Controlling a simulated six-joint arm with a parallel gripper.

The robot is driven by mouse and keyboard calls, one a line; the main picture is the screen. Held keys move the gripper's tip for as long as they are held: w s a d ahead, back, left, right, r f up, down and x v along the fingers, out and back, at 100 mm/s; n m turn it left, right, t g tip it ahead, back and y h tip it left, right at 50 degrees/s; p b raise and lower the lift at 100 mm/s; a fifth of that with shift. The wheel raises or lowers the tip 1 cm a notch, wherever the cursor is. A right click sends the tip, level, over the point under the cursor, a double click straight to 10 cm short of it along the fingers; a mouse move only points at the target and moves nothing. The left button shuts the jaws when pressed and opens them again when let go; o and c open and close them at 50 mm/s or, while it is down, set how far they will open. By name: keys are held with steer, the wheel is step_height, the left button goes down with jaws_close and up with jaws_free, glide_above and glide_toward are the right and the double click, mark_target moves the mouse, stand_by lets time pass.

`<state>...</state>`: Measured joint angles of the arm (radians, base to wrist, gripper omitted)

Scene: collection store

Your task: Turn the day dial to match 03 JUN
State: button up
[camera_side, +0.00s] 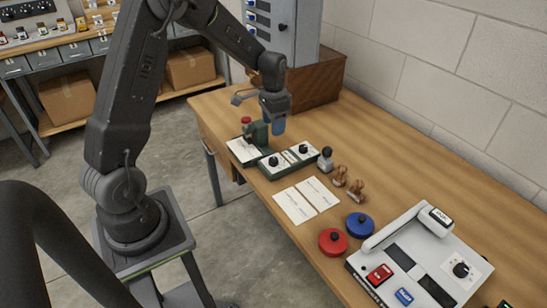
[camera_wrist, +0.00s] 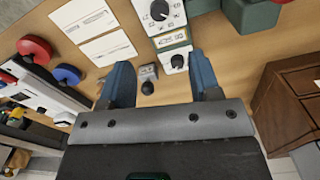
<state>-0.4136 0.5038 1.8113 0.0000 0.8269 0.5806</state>
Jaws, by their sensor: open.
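A green date stand carries two white dial plates with black knobs, a left dial (camera_side: 273,161) and a right dial (camera_side: 303,149). In the wrist view, one dial (camera_wrist: 160,11) is at the top edge and the other dial (camera_wrist: 176,60) lies below it, with a small label strip (camera_wrist: 172,39) between them. Their markings are too small to read, so I cannot tell which is the day dial. My gripper (camera_side: 277,124) is above the back of the stand, apart from both knobs. In the wrist view my gripper (camera_wrist: 162,68) is open, with blue fingers and nothing held.
A green press with a red knob (camera_side: 246,120) stands beside the dials. A grey block with a black knob (camera_side: 325,160), wooden stamps (camera_side: 356,190), cards (camera_side: 295,204), red (camera_side: 333,241) and blue (camera_side: 360,225) pads share the table. A wooden cabinet (camera_side: 318,80) stands behind.

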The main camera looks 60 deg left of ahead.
mark_target(273, 159)
step_height(273, 159, down, 13)
steer(key=shift+f, duration=0.1)
stand_by(0.3)
steer(key=shift+c, duration=0.3)
steer(key=c, duration=0.9)
steer(key=shift+o, duration=0.2)
steer(key=shift+n, duration=3.2)
steer(key=o, duration=0.9)
